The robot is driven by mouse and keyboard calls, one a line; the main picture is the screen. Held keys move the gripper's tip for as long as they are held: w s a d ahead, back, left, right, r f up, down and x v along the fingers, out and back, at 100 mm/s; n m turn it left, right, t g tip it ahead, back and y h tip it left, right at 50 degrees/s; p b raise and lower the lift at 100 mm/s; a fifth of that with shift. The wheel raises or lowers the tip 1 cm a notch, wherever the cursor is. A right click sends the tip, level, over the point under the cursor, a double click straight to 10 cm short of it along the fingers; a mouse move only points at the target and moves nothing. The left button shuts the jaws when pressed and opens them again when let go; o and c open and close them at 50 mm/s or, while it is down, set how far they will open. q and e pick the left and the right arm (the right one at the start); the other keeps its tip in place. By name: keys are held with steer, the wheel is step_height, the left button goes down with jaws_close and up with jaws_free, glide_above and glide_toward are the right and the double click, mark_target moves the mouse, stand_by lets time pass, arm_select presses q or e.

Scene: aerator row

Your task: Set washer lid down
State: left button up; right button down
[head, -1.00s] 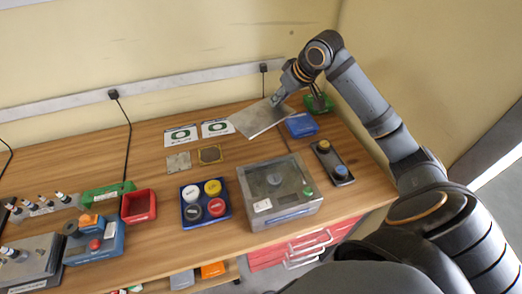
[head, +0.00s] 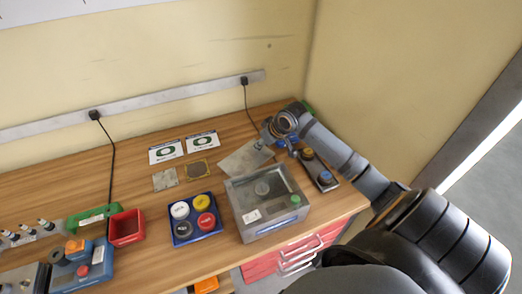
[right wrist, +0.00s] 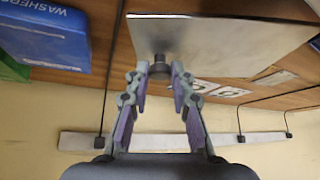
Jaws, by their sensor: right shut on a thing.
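The washer lid is a flat, pale metal plate (head: 244,159), seen behind the grey box in the head view. In the right wrist view the plate (right wrist: 222,40) spreads out beyond the fingers, with a small dark knob (right wrist: 160,66) near its edge. My right gripper (right wrist: 160,76) is shut on that knob; in the head view the gripper (head: 266,142) is small and partly hidden by its wrist. The plate is low over the table or on it; I cannot tell if it touches. My left gripper is not in view.
The grey box (head: 252,218) with a round part in its top stands in front of the plate. Left are a blue tray of round caps (head: 180,228), two small plates and two cards (head: 166,151). A blue WASHERS bin (right wrist: 45,35) and a two-button panel (head: 318,172) are near the arm.

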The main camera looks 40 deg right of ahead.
mark_target(261, 150)
steer(key=shift+f, duration=1.8)
steer(key=c, duration=1.1)
jaws_free()
steer(key=shift+c, duration=0.2)
steer(key=shift+s+r, duration=0.2)
steer(key=shift+r, duration=0.15)
steer(key=p+v, duration=0.2)
steer(key=v, duration=0.5)
steer(key=shift+d+r, duration=0.2)
steer(key=p+v, duration=0.4)
steer(key=p, duration=0.1)
steer(key=shift+a, duration=0.2)
